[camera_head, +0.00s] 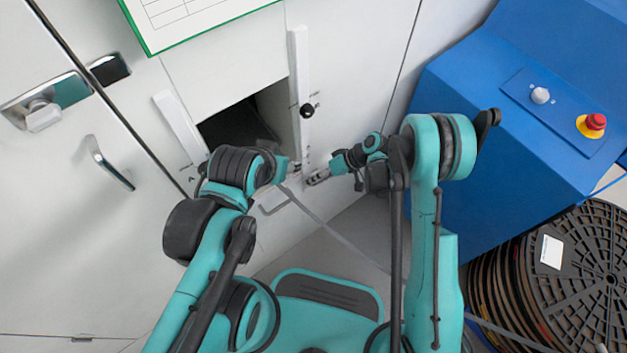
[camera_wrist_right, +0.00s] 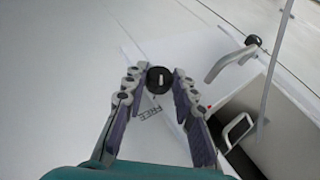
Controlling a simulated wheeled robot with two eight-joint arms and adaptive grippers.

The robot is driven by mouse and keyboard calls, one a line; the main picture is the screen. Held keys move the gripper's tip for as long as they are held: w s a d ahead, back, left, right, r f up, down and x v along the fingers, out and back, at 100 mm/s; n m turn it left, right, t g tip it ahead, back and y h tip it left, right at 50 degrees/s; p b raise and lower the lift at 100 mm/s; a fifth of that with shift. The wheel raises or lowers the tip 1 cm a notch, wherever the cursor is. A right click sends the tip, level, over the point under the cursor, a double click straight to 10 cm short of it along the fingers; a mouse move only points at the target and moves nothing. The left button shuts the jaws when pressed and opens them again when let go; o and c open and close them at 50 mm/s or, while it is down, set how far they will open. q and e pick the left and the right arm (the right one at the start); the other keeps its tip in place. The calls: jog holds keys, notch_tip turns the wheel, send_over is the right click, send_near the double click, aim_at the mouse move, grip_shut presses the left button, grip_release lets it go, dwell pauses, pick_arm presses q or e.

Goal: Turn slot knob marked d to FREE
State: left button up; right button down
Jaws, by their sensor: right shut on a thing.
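In the right wrist view a round black knob (camera_wrist_right: 160,80) with a pale pointer line sits on a white panel. The word FREE (camera_wrist_right: 149,111) is printed just below it; the line points roughly up and down in the picture. I cannot read its letter. My right gripper (camera_wrist_right: 155,82) has its fingers on both sides of this knob and is shut on it. In the head view my right gripper (camera_head: 318,178) is at the white panel, and it hides this knob. My left gripper (camera_head: 292,169) is close to it, small and partly hidden by its arm.
Another black knob (camera_head: 307,110) sits higher on the white upright strip, beside a dark opening (camera_head: 240,127). A blue console (camera_head: 530,140) with a red button (camera_head: 596,121) stands at right, above stacked black reels (camera_head: 590,270). A metal handle (camera_head: 108,163) is on the left door.

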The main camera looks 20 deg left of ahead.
jog(key=shift+w+d+f+m+g+y, duration=0.15)
jog(key=shift+m+g+y, duration=0.15)
jog(key=shift+g+y, duration=0.45)
jog(key=c, duration=1.2)
grip_release()
jog(key=v, duration=1.2)
jog(key=shift+w+f, duration=0.1)
jog(key=shift+f, duration=0.1)
